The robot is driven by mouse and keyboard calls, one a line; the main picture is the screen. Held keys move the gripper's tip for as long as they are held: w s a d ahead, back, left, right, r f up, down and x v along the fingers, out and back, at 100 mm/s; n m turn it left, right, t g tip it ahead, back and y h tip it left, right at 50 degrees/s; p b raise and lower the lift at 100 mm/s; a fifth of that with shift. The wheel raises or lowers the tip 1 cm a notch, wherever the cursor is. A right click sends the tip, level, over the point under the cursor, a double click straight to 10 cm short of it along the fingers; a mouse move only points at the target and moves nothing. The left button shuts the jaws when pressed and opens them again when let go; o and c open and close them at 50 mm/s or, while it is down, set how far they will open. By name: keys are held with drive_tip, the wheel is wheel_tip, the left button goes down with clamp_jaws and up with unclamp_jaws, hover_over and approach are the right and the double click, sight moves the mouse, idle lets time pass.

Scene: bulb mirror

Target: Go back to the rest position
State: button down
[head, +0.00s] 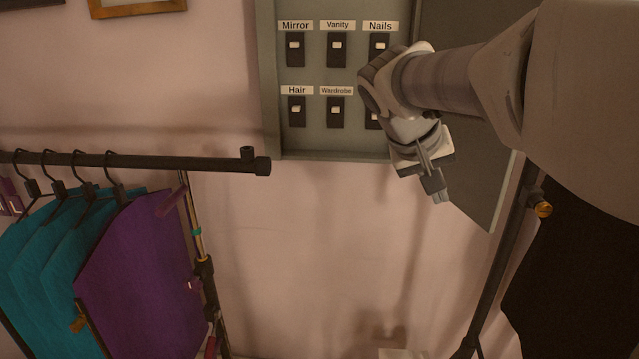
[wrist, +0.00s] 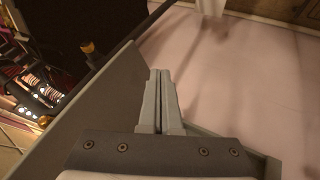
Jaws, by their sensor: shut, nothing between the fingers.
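My gripper (head: 441,198) hangs below the lower right part of the switch panel (head: 310,142) in the head view, fingers pointing down. In the wrist view its two fingers (wrist: 160,75) lie together, with nothing between them. The grey panel holds labelled switches: Mirror (head: 295,47), Vanity (head: 337,47), Nails (head: 379,46), Hair (head: 297,110) and Wardrobe (head: 336,111). My arm covers most of a switch at the lower right and hides its label.
The open panel door (head: 480,200) stands right beside my gripper; it also shows in the wrist view (wrist: 85,115). A clothes rail (head: 200,162) with teal and purple garments is at left. A dark garment (head: 575,270) hangs at right. The wall below the panel is clear.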

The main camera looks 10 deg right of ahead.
drive_tip(key=s+a+f+n+t+y, duration=0.1)
drive_tip(key=s+a+f+n+y, duration=0.1)
drive_tip(key=s+a, duration=0.5)
drive_tip(key=s+a+f+n+t+y, duration=0.1)
drive_tip(key=s+a+f+y, duration=0.3)
drive_tip(key=s+a+f, duration=0.3)
drive_tip(key=shift+s+f+n+y, duration=0.3)
drive_tip(key=shift+s+n, duration=0.1)
drive_tip(key=shift+s, duration=0.4)
drive_tip(key=shift+a, duration=0.1)
